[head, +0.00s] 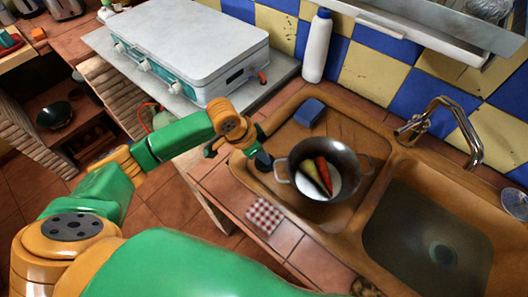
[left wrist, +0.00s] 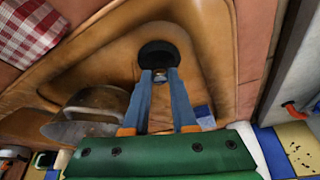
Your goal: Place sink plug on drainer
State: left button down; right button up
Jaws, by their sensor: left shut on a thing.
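The black sink plug (head: 263,161) is held by my left gripper (head: 256,147) at the left edge of the brown drainer (head: 345,130). In the left wrist view the gripper's two fingers (left wrist: 160,78) close on the round black plug (left wrist: 158,53), with the drainer (left wrist: 215,50) behind it. I cannot tell whether the plug touches the drainer. A metal pot (head: 323,205) with vegetables stands on the drainer, just right of the plug. My right gripper is not in view.
A blue sponge (head: 308,112) lies on the drainer's back part. The sink basin (head: 425,235) and tap (head: 450,125) are at the right. A white bottle (head: 317,48) stands behind. A grey stove (head: 190,50) is at upper left; a checked cloth (head: 264,216) lies in front.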

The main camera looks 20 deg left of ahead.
pick_arm(q)
jog(key=shift+f, duration=0.1)
jog(key=c, duration=0.7)
grip_release()
jog(key=v, duration=1.2)
jog(key=shift+s, duration=0.1)
